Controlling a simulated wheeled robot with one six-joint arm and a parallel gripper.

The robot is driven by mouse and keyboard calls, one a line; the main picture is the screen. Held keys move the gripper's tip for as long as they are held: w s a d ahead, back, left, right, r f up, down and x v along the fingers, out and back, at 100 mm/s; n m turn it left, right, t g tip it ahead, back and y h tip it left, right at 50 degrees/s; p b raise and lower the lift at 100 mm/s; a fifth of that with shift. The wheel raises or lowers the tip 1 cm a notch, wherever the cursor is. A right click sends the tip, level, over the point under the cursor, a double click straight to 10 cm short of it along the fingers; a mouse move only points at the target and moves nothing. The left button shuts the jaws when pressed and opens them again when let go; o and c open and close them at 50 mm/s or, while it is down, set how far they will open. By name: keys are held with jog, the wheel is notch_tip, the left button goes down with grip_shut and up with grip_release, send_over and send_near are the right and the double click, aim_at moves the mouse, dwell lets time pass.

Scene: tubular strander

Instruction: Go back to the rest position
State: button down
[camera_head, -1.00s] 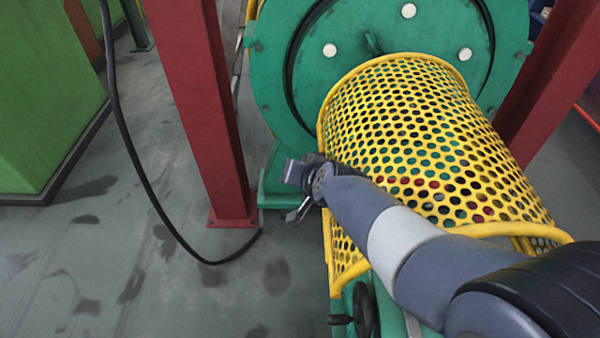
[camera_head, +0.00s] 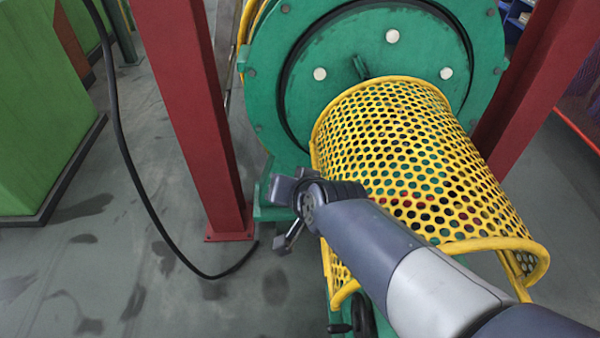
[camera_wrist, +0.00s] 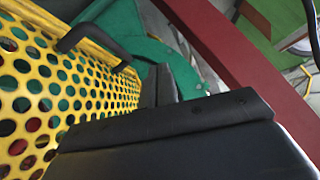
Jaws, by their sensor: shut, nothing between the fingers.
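My gripper (camera_head: 285,240) is at the end of my arm, just left of the yellow perforated guard (camera_head: 405,165) in the head view. Its fingers are small and partly hidden behind my wrist; they look shut, with nothing held. In the wrist view the dark gripper body (camera_wrist: 170,135) fills the lower middle. There the guard (camera_wrist: 60,85) is close on the left, with a dark handle (camera_wrist: 95,45) on its frame. I cannot tell whether the arm touches the guard.
A green round machine housing (camera_head: 270,90) stands behind the guard. Red posts rise on the left (camera_head: 190,110) and right (camera_head: 535,80). A black cable (camera_head: 130,170) hangs to the floor. A green cabinet (camera_head: 45,120) is at far left. The grey floor (camera_head: 120,260) between is open.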

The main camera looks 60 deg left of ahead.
jog(key=shift+s+d+r, duration=0.1)
jog(key=shift+d+r, duration=0.05)
jog(key=w+a+f+b, duration=0.5)
jog(key=f+b, duration=0.1)
jog(key=f, duration=0.4)
jog(key=shift+a+f, duration=0.15)
jog(key=shift+f, duration=0.25)
jog(key=shift+w, duration=0.15)
